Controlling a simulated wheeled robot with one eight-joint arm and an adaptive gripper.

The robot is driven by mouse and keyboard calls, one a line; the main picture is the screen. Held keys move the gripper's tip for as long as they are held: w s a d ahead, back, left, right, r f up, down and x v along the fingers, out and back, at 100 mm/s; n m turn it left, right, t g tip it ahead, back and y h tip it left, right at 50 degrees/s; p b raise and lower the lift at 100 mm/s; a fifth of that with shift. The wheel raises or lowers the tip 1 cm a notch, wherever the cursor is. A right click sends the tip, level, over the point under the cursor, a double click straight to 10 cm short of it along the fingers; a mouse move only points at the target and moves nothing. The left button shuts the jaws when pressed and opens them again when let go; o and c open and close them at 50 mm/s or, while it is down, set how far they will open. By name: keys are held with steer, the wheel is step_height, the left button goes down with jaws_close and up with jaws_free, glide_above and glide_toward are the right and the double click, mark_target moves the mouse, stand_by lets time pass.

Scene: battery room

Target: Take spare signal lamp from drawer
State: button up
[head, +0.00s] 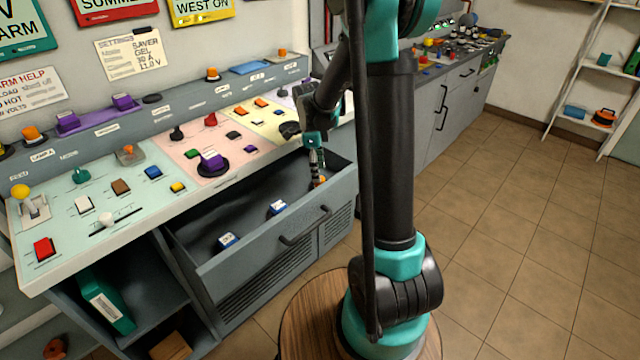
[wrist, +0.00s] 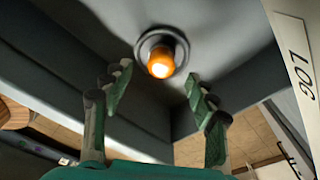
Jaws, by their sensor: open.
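The signal lamp (wrist: 161,62), an orange cap on a dark round base, sits in the far right corner of the open grey drawer (head: 262,258). In the head view only a bit of the orange lamp (head: 321,181) shows below my gripper (head: 316,168). In the wrist view my gripper (wrist: 158,82) is open, its two green fingers spread on either side below the lamp in the picture. The fingers appear apart from the lamp, with nothing between them. The exact gap to the lamp is hard to tell.
Two small blue-and-white boxes (head: 228,240) (head: 278,207) lie in the drawer near its front wall. The control panel (head: 130,195) with knobs and buttons overhangs the drawer's back. The drawer's walls stand close around the lamp. Tiled floor (head: 500,210) is clear to the right.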

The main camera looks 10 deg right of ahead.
steer(key=shift+d+f, duration=0.15)
steer(key=shift+f, duration=1.05)
steer(key=shift+d+f, duration=0.1)
steer(key=shift+f, duration=1.05)
steer(key=c, duration=1.2)
steer(key=shift+r, duration=0.1)
